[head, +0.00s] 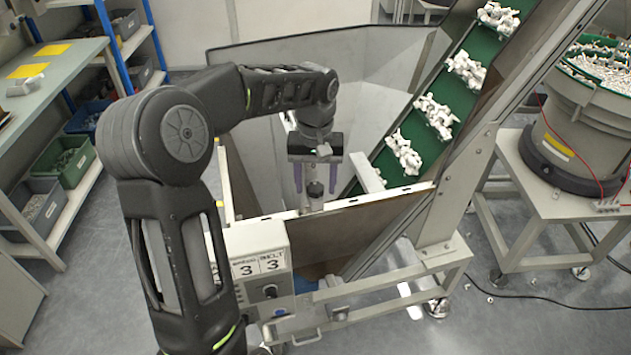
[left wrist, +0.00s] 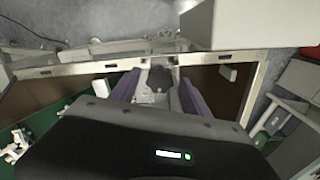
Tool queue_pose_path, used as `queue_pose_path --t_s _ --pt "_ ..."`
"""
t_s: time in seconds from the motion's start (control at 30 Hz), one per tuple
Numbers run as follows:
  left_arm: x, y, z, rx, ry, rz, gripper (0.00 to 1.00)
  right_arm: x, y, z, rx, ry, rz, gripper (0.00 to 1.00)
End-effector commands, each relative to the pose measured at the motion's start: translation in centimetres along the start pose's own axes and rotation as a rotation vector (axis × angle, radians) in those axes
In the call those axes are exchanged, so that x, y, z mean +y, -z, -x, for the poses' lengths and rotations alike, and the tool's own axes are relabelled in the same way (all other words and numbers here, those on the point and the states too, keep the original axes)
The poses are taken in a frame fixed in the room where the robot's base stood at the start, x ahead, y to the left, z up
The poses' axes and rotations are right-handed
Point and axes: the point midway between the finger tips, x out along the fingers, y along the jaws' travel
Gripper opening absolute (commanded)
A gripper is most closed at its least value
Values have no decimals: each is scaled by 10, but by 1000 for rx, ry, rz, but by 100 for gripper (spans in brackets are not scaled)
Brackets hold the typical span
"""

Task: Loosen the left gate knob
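The left gate knob (head: 316,189) is a small dark round knob at the top edge of the hopper's front gate in the head view. In the left wrist view the dark knob (left wrist: 160,77) shows between my fingers. My left gripper (head: 316,186) points down over the gate edge with its two purple fingers apart, one on each side of the knob. In the left wrist view my left gripper (left wrist: 157,88) also shows both fingers spread, with gaps beside the knob. The knob's lower part is hidden. My right gripper is not in view.
The gate's metal top rail (head: 365,199) runs right to the green cleated conveyor (head: 435,118) carrying white parts. A control box (head: 258,262) marked 3 hangs in front. The hopper (head: 385,70) opens behind the gripper. A bowl feeder (head: 590,130) stands at right, shelves with bins at left.

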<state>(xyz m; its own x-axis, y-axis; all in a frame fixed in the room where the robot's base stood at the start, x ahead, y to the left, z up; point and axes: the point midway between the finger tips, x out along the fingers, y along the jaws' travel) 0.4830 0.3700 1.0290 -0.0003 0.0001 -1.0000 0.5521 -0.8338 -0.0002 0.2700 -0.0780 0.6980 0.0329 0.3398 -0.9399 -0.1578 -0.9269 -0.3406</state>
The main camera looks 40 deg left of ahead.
Motion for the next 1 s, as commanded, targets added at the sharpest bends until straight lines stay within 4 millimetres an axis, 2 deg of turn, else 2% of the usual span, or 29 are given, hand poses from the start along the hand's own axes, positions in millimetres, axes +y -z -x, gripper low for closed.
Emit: queue_pose_path --t_s 0.07,0.63,1.0 --pt "0 0 0 0 0 0 48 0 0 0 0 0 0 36" --pt "0 0 0 0 0 0 1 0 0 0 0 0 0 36" --pt "0 0 0 1 0 28 0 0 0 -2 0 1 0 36"
